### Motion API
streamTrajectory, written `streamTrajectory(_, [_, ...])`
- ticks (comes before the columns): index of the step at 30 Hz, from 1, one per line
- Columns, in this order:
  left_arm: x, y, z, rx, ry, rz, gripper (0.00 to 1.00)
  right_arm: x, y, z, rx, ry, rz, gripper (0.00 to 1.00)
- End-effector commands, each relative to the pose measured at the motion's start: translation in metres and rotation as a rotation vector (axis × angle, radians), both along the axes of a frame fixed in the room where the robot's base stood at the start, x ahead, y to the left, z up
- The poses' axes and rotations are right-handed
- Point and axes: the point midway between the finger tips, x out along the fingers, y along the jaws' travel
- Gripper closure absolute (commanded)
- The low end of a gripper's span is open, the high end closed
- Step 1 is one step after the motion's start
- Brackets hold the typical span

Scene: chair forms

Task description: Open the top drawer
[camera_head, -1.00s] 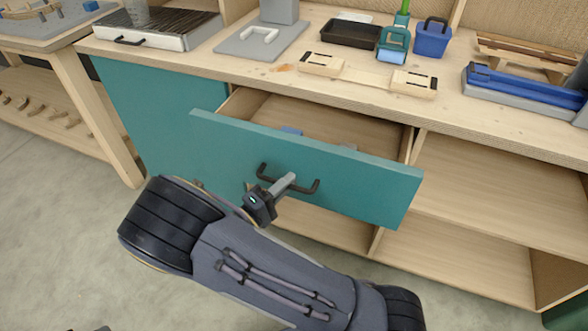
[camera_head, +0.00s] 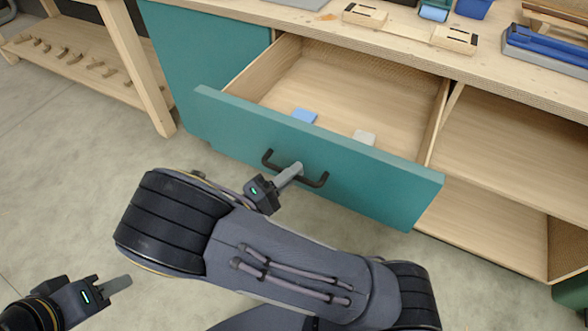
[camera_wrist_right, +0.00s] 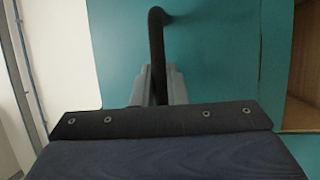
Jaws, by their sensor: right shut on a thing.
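The top drawer (camera_head: 330,160) has a teal front and a pale wooden box, and it stands well pulled out of the bench. Its black bar handle (camera_head: 316,182) is on the middle of the front. My right gripper (camera_head: 292,172) is shut on the handle; in the right wrist view its fingers (camera_wrist_right: 158,85) close around the dark bar (camera_wrist_right: 157,40). Inside the drawer lie a blue block (camera_head: 304,116) and a light grey block (camera_head: 363,137). My left gripper (camera_head: 118,284) is at the lower left, away from the drawer; its finger opening is not clear.
Open shelves (camera_head: 500,150) are to the right of the drawer. A wooden table leg (camera_head: 140,75) stands at the left. The floor (camera_head: 70,190) at left is clear.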

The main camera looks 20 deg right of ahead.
Motion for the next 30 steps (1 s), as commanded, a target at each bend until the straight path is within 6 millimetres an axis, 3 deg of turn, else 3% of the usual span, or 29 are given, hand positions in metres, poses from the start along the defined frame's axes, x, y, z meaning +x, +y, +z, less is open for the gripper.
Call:
streamTrajectory(9, [0.0,0.0,0.0,0.0,0.0,0.0,0.64,0.0,0.0,-0.001,0.002,0.002,0.0,1.0])
streamTrajectory(10, [0.0,0.0,0.0,0.0,0.0,0.0,0.64,0.0,0.0,-0.001,0.002,0.002,0.0,0.85])
streamTrajectory(15, [0.0,0.0,0.0,0.0,0.0,0.0,0.64,0.0,0.0,-0.001,0.001,0.0,0.0,0.66])
streamTrajectory(23, [0.0,0.0,0.0,0.0,0.0,0.0,0.64,0.0,0.002,0.0,0.001,-0.001,0.0,0.66])
streamTrajectory(30, [0.0,0.0,0.0,0.0,0.0,0.0,0.64,-0.009,0.031,-0.006,0.001,-0.001,0.005,0.66])
